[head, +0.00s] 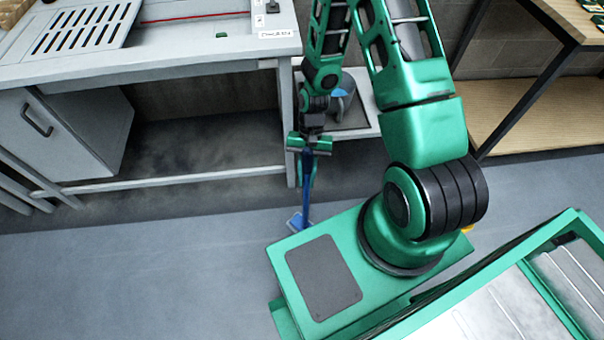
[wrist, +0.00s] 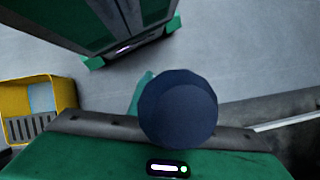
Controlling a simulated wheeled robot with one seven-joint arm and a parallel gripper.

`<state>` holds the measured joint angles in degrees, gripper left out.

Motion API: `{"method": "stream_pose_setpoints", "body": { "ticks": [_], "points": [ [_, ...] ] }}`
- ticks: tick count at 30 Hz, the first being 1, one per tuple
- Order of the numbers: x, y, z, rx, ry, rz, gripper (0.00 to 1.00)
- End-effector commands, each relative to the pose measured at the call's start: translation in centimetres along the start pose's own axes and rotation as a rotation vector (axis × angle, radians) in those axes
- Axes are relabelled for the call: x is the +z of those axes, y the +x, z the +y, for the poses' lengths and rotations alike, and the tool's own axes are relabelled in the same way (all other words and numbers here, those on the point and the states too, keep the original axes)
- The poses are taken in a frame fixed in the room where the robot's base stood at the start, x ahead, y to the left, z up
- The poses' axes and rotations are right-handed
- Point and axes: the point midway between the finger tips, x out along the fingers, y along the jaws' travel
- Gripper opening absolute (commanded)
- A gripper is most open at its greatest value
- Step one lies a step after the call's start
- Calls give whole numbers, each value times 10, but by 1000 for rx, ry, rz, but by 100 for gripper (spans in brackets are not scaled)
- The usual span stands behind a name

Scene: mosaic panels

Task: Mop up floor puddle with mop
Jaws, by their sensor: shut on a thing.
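My gripper (head: 308,150) is shut on the blue handle of the mop (head: 306,190), which stands roughly upright between my base and the white workbench. The pale blue mop head (head: 296,221) shows low down near the floor, partly hidden by my green base. In the wrist view the dark round top end of the mop handle (wrist: 178,110) covers the middle, with one green finger beside it. I cannot make out a puddle on the floor in either view.
The white workbench (head: 150,66) with open space below stands at the left. A yellow bucket (wrist: 38,110) with something pale blue inside is at the wrist view's left. A wooden shelf unit (head: 540,105) stands at the right. The grey floor (head: 120,265) at front left is clear.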

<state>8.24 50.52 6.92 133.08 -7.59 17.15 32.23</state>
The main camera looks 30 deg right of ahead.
Motion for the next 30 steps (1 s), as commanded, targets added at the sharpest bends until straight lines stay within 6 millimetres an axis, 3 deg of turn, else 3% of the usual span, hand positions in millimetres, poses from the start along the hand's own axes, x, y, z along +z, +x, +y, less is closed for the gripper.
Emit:
{"method": "stream_pose_setpoints", "body": {
  "ticks": [8, 21, 30],
  "points": [
    [2, 3, -4, 3, -8, -4, 0],
    [-17, 45, -4, 4, -7, -4, 0],
    [-27, 62, -3, 2, -4, -2, 0]
  ]
}}
